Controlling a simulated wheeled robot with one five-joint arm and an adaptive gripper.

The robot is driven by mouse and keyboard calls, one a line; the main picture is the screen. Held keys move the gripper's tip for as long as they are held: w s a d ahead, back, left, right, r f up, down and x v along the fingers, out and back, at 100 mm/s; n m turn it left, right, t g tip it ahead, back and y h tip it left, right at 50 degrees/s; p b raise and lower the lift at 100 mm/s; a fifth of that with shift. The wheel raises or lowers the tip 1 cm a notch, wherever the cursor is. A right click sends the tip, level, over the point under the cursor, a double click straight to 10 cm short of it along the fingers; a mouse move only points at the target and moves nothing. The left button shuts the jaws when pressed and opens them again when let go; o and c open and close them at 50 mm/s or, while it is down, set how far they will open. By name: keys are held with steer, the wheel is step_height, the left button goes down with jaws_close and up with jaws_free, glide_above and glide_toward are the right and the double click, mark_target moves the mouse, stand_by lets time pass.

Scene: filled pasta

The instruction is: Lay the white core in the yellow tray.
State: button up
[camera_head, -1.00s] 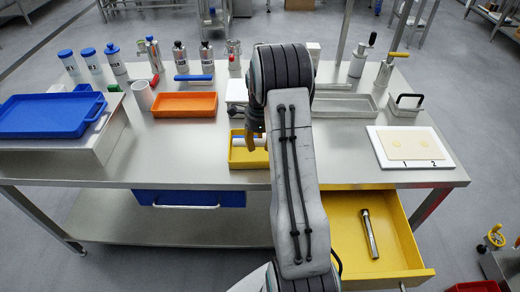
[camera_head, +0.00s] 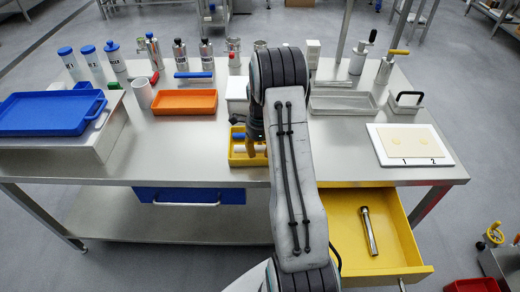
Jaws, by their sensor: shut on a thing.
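The yellow tray (camera_head: 234,163) sits on the steel table near its front edge, left of my arm. My arm covers its right side. My gripper (camera_head: 249,150) points down over the tray, with its orange-yellow fingers low inside or just above it. A small white piece (camera_head: 239,150), apparently the white core, shows just left of the fingers, and the jaws are shut on it. Whether it touches the tray floor cannot be told. Another pale piece with blue (camera_head: 238,137) lies in the back of the tray.
An orange tray (camera_head: 185,103) lies behind on the left, and a grey tray (camera_head: 342,104) behind on the right. A blue tray (camera_head: 48,114) and a numbered white board (camera_head: 445,157) flank the table. The yellow drawer (camera_head: 400,250) stands open, holding a metal cylinder (camera_head: 369,230).

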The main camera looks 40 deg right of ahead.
steer(key=shift+f, duration=0.2)
steer(key=o, duration=1.1)
steer(key=shift+r, duration=0.1)
